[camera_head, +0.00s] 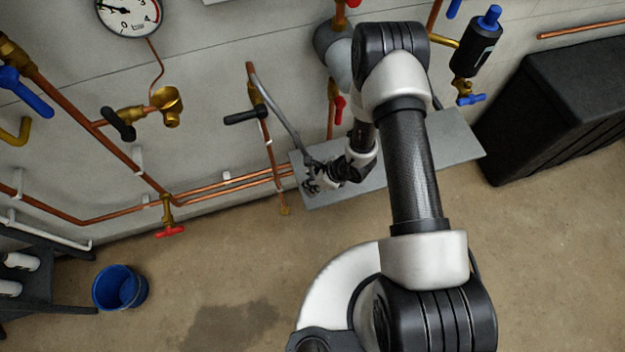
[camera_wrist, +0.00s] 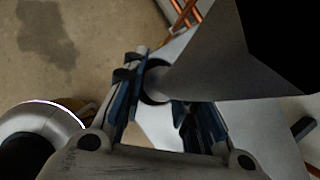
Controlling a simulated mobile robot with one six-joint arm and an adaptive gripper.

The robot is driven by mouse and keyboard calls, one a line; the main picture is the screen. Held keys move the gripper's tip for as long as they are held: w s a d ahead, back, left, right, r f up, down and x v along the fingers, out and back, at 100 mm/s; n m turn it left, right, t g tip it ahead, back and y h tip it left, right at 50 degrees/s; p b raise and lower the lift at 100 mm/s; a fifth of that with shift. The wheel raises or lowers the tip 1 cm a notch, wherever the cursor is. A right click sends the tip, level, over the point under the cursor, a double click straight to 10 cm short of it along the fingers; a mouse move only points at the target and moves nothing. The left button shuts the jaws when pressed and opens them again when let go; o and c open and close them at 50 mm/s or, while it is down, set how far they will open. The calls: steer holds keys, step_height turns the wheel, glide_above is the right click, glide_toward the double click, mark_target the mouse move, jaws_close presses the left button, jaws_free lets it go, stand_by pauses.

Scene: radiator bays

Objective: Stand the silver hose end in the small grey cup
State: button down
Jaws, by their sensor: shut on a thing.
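A grey hose (camera_head: 282,112) hangs from the copper pipe on the wall and runs down to my gripper (camera_head: 313,182). In the wrist view the grey hose (camera_wrist: 205,72) comes in from the upper right and narrows to a dark ring between the fingers. My gripper (camera_wrist: 160,108) is shut on the silver hose end there, which the fingers mostly hide. In the head view the gripper is over the left end of a grey shelf (camera_head: 448,150). I cannot make out the small grey cup in either view. The hose end's tilt is unclear.
Copper pipes with a black-handled valve (camera_head: 245,117) stand close left of the gripper. A red-handled valve (camera_head: 339,109) is just above it. A black bin (camera_head: 555,95) stands right of the shelf. A blue bucket (camera_head: 120,288) is at the lower left. The floor between is clear.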

steer(key=shift+r, duration=0.1)
steer(key=shift+f+b, duration=0.4)
steer(key=c, duration=1.3)
jaws_free()
steer(key=shift+r, duration=0.1)
